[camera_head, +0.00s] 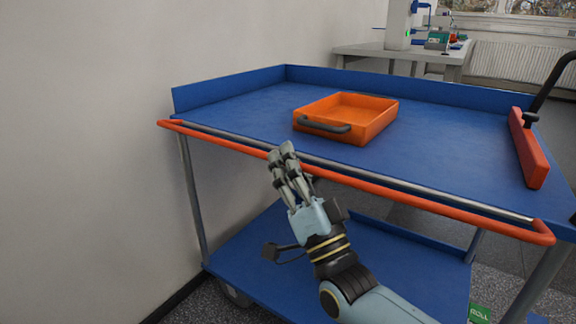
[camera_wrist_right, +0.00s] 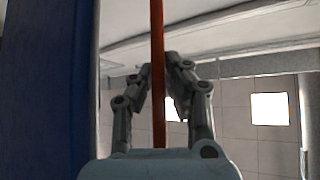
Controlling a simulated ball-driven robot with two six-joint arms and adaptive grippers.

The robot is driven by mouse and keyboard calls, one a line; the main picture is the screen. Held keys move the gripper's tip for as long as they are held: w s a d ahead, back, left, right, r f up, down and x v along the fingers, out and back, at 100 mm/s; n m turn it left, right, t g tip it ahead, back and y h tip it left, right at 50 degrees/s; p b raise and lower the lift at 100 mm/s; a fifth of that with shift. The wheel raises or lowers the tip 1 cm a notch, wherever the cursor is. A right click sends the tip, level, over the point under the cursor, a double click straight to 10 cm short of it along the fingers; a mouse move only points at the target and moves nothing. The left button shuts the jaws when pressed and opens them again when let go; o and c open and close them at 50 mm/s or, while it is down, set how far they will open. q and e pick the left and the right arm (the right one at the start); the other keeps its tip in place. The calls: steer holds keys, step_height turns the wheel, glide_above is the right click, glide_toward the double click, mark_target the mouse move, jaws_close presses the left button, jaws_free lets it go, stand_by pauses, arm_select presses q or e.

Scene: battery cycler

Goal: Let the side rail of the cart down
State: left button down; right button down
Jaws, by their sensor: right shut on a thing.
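The blue cart (camera_head: 240,100) stands in front of me. Its orange-red side rail (camera_head: 400,195) runs along the near edge, low in front of the deck edge, beside a grey metal bar (camera_head: 450,205). My right gripper (camera_head: 282,155) reaches up from below to the rail left of its middle and is shut on it. In the right wrist view the rail (camera_wrist_right: 157,40) passes between the fingers of my right gripper (camera_wrist_right: 162,75). The fingers hide a short stretch of the rail in the head view. My left gripper is not in view.
An orange tray (camera_head: 375,122) with a dark handle sits on the cart's deck. A red block (camera_head: 528,148) and a black push handle (camera_head: 553,85) are at the right end. A wall (camera_head: 80,150) is close on the left. A bench (camera_head: 440,52) with equipment stands behind.

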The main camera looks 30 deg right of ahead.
stand_by(0.4)
steer(key=c, duration=1.3)
jaws_free()
steer(key=shift+d, duration=0.15)
steer(key=shift+c, duration=0.2)
steer(key=v, duration=1.2)
steer(key=shift+f, duration=0.1)
